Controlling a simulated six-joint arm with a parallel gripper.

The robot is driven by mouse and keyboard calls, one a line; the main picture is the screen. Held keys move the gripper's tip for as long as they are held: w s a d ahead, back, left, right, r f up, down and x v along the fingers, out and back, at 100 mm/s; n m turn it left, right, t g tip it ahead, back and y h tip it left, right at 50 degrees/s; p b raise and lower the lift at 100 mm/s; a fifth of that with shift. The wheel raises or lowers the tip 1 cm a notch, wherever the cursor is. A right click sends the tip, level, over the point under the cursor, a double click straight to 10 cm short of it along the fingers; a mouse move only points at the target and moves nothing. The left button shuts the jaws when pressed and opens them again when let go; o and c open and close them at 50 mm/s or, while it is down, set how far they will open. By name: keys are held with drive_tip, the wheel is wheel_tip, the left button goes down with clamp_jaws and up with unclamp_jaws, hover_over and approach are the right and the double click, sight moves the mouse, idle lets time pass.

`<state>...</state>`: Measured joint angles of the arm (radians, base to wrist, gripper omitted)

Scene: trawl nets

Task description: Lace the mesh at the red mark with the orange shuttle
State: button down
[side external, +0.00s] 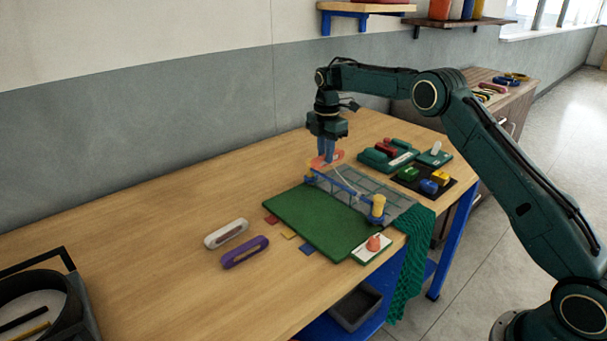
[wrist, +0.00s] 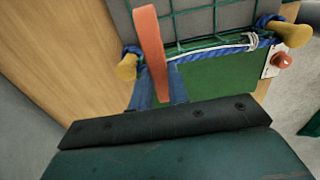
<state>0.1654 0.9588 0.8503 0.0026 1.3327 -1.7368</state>
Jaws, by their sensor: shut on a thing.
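My gripper (side external: 326,156) is shut on the orange shuttle (side external: 337,157), above the far-left end of the netting frame. In the wrist view the shuttle (wrist: 149,45) runs lengthwise between my blue fingers, over the blue rope (wrist: 205,55) and the green mesh (wrist: 205,40). The rope runs between two yellow pegs, the left one (wrist: 127,67) close beside the shuttle and the right one (wrist: 293,35) farther off. A white cord lies along the rope. A small red tag (side external: 272,219) lies at the green mat's (side external: 305,215) left edge; other tags there are yellow and blue.
A white shuttle (side external: 227,233) and a purple shuttle (side external: 245,252) lie on the table left of the mat. A card with an orange-red knob (side external: 374,243) is at the front edge, where green netting (side external: 410,262) hangs down. Trays of coloured items stand behind.

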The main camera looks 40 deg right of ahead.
drive_tip(key=a, duration=0.9)
drive_tip(key=shift+a, duration=0.3)
idle(0.5)
idle(0.6)
